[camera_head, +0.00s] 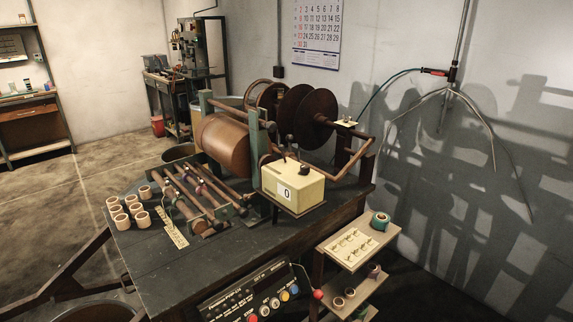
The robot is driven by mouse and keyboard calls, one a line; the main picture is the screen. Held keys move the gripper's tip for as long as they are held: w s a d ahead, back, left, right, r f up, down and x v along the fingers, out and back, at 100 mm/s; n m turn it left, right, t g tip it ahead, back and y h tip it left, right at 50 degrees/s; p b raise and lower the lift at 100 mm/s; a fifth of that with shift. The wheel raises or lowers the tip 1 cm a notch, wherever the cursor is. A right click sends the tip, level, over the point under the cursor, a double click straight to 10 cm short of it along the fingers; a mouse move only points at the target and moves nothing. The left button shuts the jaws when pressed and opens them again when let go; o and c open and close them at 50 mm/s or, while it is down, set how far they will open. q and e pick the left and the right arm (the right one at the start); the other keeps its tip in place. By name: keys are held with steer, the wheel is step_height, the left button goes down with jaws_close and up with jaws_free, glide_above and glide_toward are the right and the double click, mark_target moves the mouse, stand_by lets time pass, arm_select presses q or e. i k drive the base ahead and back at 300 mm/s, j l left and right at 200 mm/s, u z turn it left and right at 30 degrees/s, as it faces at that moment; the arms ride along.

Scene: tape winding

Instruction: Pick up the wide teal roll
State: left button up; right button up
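A teal roll (377,225) with a pale core stands on the right end of the top shelf of a small stand, near its back edge. It is the only teal roll that I can make out. Its open end faces up, and nothing touches it from above. Neither of my grippers shows in the head view.
The stand's top shelf (338,259) also holds a card with rows of small dark hooks. Its lower shelf holds brown-and-cream rolls (350,292). The winding machine's drum (222,143) and worktable (165,262) stand to the left, with several pale rolls (143,219). A wall is behind.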

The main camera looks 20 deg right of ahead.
mark_target(378, 224)
steer(key=z, duration=0.4)
steer(key=i+l+z, duration=0.1)
steer(key=z, duration=0.7)
steer(key=u, duration=0.2)
steer(key=i+l+u, duration=0.25)
steer(key=u, duration=0.2)
steer(key=i+l+u, duration=0.2)
steer(key=l+u, duration=0.3)
steer(key=i+l+u, duration=0.1)
steer(key=l+u, duration=0.2)
steer(key=u, duration=0.15)
